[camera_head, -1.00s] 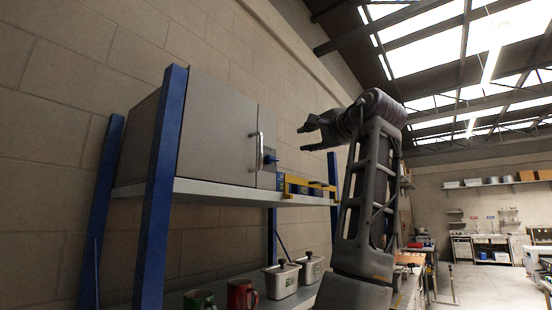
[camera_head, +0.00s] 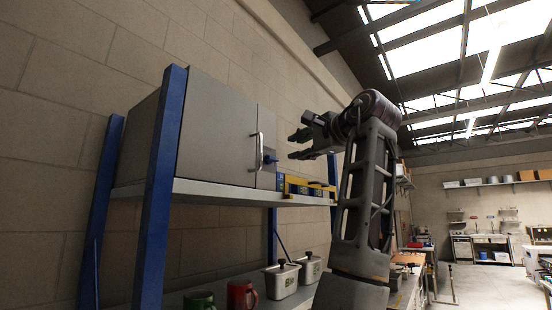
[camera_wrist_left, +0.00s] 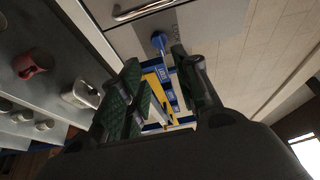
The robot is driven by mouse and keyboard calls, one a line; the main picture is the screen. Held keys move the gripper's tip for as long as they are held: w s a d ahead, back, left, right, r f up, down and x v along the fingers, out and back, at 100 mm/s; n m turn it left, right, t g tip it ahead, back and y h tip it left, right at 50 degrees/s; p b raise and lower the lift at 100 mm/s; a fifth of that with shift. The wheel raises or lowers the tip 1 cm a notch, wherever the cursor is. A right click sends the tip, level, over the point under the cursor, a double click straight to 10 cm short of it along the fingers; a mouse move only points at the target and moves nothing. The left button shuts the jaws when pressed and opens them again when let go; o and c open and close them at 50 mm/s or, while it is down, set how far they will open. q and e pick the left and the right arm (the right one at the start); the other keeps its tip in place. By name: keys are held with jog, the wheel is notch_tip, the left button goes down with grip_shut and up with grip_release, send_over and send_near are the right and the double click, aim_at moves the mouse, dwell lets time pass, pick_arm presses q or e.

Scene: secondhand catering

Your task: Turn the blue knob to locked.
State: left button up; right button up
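The blue knob (camera_head: 270,159) sits on the front of a grey cabinet (camera_head: 217,130), right of its bar handle (camera_head: 257,150). In the left wrist view the blue knob (camera_wrist_left: 159,40) shows just beyond the fingertips, near the top middle. My left gripper (camera_head: 295,147) is open and empty, a little above and to the right of the knob, apart from it. In the left wrist view its dark green finger pads (camera_wrist_left: 155,60) are spread wide. My right gripper is not in view.
The cabinet stands on a shelf (camera_head: 225,192) with blue posts (camera_head: 162,190). A yellow and blue object (camera_head: 310,187) lies on the shelf below my gripper. Lower down are a red mug (camera_head: 240,294), a green mug (camera_head: 200,300) and lidded metal containers (camera_head: 283,280).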

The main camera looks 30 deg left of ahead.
aim_at(274, 159)
pick_arm(q)
jog(key=p+x, duration=0.3)
jog(key=x, duration=1)
grip_shut()
